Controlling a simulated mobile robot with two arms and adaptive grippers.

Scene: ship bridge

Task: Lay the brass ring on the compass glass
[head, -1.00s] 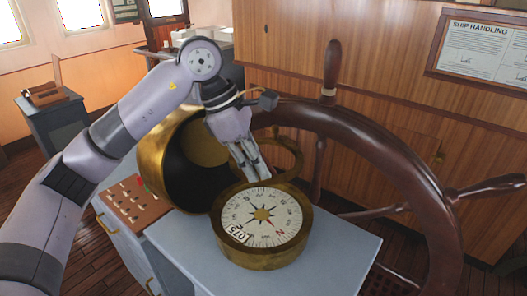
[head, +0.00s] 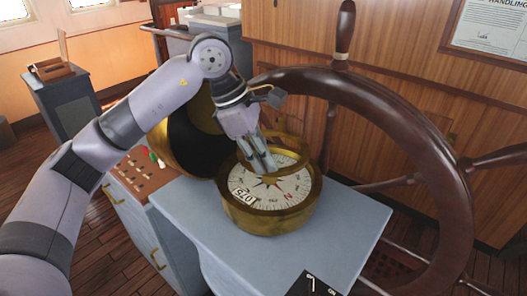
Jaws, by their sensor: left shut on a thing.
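The compass (head: 262,219) is a round brass case with a white dial and a gold star, standing face up on a grey-blue console top. My left gripper (head: 266,166) reaches down over the back part of the dial. It is shut on the brass ring (head: 304,157), a thin brass hoop. The ring overlaps the far right part of the compass in the head view. I cannot tell whether it touches the glass. The fingers hide part of the ring and of the dial. My right gripper is not in view.
A large wooden ship's wheel (head: 408,121) stands close behind and right of the compass. A brass hood (head: 217,165) with a dark opening stands at its back left. A control panel with small switches (head: 143,172) lies left. The console's front (head: 238,246) is largely clear.

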